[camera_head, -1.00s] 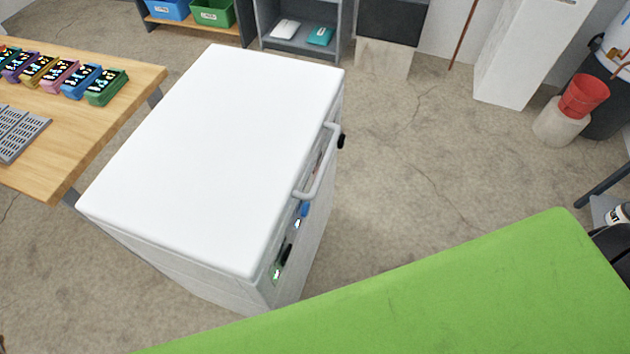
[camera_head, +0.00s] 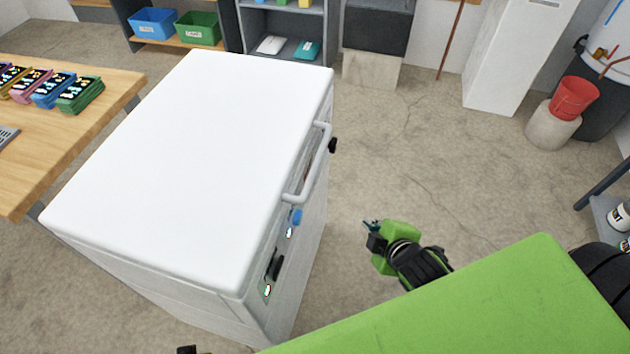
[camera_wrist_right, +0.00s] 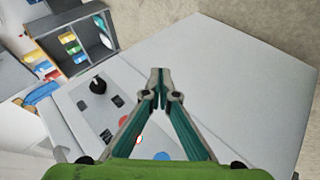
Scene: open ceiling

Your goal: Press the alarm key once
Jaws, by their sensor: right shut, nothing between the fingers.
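A white chest freezer (camera_head: 190,165) stands in the middle of the head view, with a grey handle (camera_head: 308,165) and a control panel (camera_head: 279,255) on its right-facing side. The panel is steeply foreshortened there. In the right wrist view, the panel (camera_wrist_right: 88,115) shows a black knob (camera_wrist_right: 98,86), a red round spot (camera_wrist_right: 106,136), dark squares and a small lit display. I cannot read which key is the alarm key. My right gripper (camera_head: 372,232) is shut and empty, apart from the freezer, to the right of the panel. Its closed fingertips (camera_wrist_right: 160,72) partly cover the wrist view.
Shelves (camera_head: 285,45) stand behind. A red bucket (camera_head: 573,97) rests on a pedestal at the right. Bare floor (camera_head: 400,150) lies to the freezer's right.

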